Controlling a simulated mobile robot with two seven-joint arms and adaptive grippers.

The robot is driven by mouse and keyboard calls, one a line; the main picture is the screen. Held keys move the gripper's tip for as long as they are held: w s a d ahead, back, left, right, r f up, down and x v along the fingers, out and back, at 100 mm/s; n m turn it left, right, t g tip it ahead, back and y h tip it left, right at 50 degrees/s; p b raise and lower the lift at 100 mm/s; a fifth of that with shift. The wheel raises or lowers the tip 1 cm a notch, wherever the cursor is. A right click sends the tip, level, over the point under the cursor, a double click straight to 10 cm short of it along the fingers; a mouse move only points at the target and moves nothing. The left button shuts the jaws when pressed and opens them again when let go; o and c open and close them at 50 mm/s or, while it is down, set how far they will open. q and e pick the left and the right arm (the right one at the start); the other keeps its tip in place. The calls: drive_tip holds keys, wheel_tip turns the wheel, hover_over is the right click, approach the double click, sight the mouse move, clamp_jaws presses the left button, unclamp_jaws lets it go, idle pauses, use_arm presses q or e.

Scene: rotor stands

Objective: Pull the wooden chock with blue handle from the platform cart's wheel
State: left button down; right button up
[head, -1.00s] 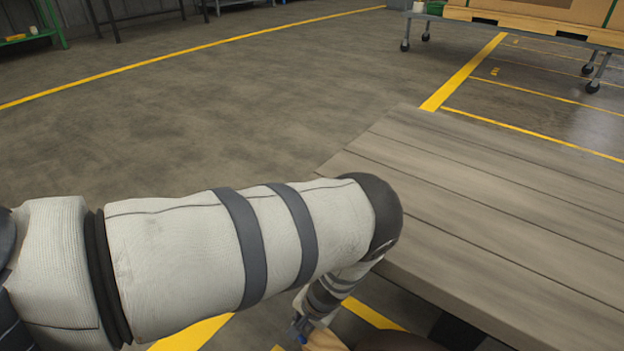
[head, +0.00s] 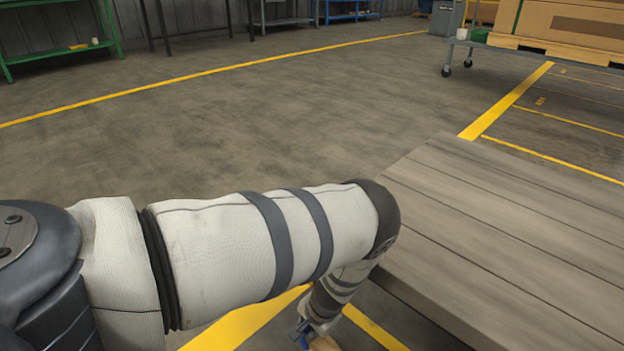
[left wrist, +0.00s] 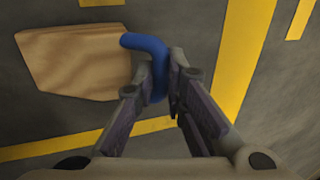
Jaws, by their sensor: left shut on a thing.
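The wooden chock (left wrist: 75,62) lies at the upper left of the left wrist view, with its blue handle (left wrist: 145,44) curving from its right side. My left gripper (left wrist: 160,76) is shut on the blue handle. In the head view only part of the chock (head: 325,343) shows at the bottom edge, beside my left gripper (head: 303,335). The platform cart's grey plank deck (head: 500,215) fills the right side of the head view. No wheel shows in the left wrist view around the chock. I cannot tell whether the chock touches the floor. My right gripper is not in view.
Yellow floor lines (head: 230,325) run under my left arm and beside the deck. A second cart with a large carton (head: 575,25) stands at the back right. Green shelving (head: 60,45) stands at the back left. The floor left of the deck is clear.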

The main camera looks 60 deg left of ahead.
use_arm(q)
drive_tip(key=c, duration=1.6)
unclamp_jaws()
drive_tip(key=shift+a, duration=0.1)
drive_tip(key=shift+o, duration=0.2)
